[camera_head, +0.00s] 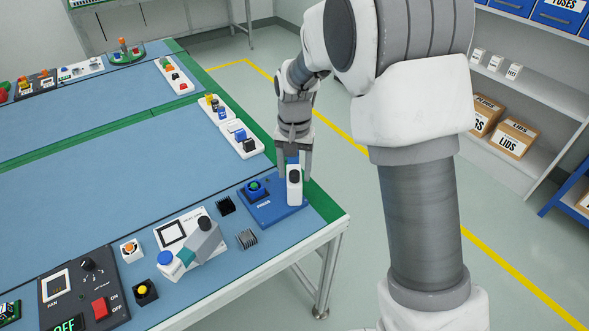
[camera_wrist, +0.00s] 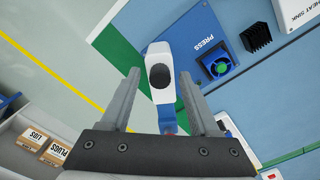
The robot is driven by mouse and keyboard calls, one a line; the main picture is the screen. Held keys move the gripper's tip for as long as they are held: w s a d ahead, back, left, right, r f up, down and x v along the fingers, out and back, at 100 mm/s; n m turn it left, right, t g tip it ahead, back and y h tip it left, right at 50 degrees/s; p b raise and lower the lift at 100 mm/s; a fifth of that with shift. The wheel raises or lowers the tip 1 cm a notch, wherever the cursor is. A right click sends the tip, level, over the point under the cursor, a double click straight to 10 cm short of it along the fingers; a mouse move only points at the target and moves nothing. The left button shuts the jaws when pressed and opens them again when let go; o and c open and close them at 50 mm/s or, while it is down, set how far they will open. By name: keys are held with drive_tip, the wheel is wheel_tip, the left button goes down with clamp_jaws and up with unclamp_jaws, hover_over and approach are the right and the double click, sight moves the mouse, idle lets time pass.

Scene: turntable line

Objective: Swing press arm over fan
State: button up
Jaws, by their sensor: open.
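The blue press base (camera_head: 268,213) sits at the right front corner of the table; it also shows in the wrist view (camera_wrist: 196,22). The fan (camera_head: 254,188), a small blue square with a green centre, sits on the base's left part and shows in the wrist view (camera_wrist: 217,66). The white press arm (camera_head: 294,196) with a black knob stands at the base's right side, off the fan. In the wrist view the press arm (camera_wrist: 158,58) lies between my fingers. My gripper (camera_head: 294,176) is open, one finger on each side of the arm, with gaps visible in the wrist view (camera_wrist: 160,85).
A heat-sink station (camera_head: 173,233) with a grey lever stands further left. A dark fan control panel (camera_head: 85,290) is at front left. White part trays (camera_head: 241,140) line the table's right edge.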

clamp_jaws()
idle(1.3)
